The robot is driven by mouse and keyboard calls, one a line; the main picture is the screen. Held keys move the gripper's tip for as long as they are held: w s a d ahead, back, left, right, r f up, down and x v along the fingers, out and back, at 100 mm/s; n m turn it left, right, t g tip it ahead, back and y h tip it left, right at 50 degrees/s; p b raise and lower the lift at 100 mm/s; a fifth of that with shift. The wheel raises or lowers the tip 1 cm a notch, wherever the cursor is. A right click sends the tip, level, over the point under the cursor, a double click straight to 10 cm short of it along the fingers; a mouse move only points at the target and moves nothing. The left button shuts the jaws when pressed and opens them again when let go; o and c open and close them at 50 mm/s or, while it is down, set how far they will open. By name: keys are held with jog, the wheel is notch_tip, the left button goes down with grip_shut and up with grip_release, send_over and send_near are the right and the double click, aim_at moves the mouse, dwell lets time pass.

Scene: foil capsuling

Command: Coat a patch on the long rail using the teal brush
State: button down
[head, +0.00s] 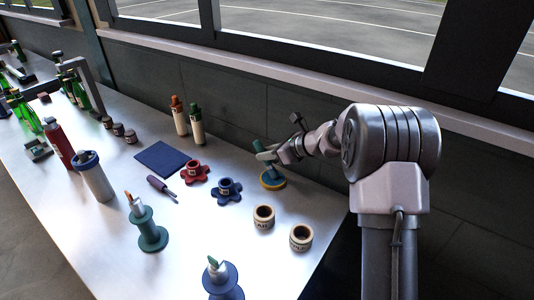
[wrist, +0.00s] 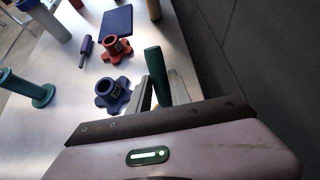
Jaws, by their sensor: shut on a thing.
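My gripper (head: 268,156) is at the back right of the bench, near the dark wall, with its fingers closed around a teal handle (head: 260,147). In the wrist view the teal handle (wrist: 155,68) stands up between the two fingers (wrist: 161,92). I take it for the teal brush; its bristles cannot be made out. Directly below is a round teal base with a yellow rim (head: 272,181); I cannot tell whether the brush touches it. No long rail can be clearly picked out; grey frames (head: 82,70) with green bottles stand at the far left.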

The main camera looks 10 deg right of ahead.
notch_tip(320, 180, up, 7)
jog(key=p, duration=0.6)
dwell(0.4)
